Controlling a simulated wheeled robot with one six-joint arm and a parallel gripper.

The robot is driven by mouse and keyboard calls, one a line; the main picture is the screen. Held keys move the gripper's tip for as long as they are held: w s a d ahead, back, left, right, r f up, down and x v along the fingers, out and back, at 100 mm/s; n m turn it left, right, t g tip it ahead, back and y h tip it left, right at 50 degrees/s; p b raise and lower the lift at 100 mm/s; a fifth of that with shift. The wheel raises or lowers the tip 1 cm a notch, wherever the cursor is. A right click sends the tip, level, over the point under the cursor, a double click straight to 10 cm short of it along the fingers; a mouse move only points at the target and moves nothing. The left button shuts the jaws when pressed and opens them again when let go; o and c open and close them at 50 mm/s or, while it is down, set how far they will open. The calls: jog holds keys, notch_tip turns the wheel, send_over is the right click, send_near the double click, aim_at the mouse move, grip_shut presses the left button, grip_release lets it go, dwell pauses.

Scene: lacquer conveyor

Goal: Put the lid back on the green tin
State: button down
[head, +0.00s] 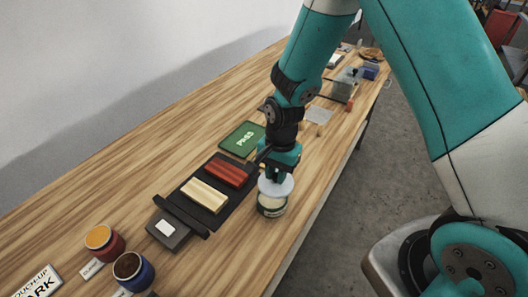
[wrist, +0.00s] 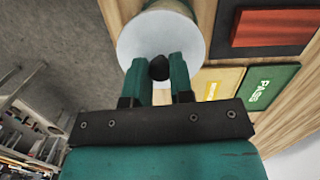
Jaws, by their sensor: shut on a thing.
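The tin (head: 271,208), pale with dark green bands, stands near the table's front edge in the head view. The lid (head: 277,187), a pale round disc, is over the tin's top. In the wrist view the lid (wrist: 135,45) has a dark knob, and part of the tin (wrist: 170,6) shows beyond it at the top edge. My gripper (head: 278,177) points down above the tin, shut on the lid's knob; its two teal fingers (wrist: 160,68) clasp the knob in the wrist view. I cannot tell whether the lid touches the rim.
Left of the tin, a dark conveyor (head: 178,202) carries a red block (head: 227,171) and a cream block (head: 203,195). A green PASS mat (head: 242,139) lies behind it. Orange (head: 101,241) and dark (head: 132,270) paint pots stand front left. The table's front edge is close right of the tin.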

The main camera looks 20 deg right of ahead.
aim_at(273, 182)
jog(key=shift+w+a+m, duration=0.25)
jog(key=shift+w+m, duration=0.05)
jog(key=shift+w, duration=0.05)
notch_tip(273, 182, down, 4)
jog(key=b, duration=0.4)
jog(key=shift+f, duration=0.15)
jog(key=shift+f+b, duration=0.55)
jog(key=shift+f, duration=0.3)
jog(key=shift+f, duration=0.15)
dwell(1.6)
jog(key=shift+c, duration=2.2)
grip_release()
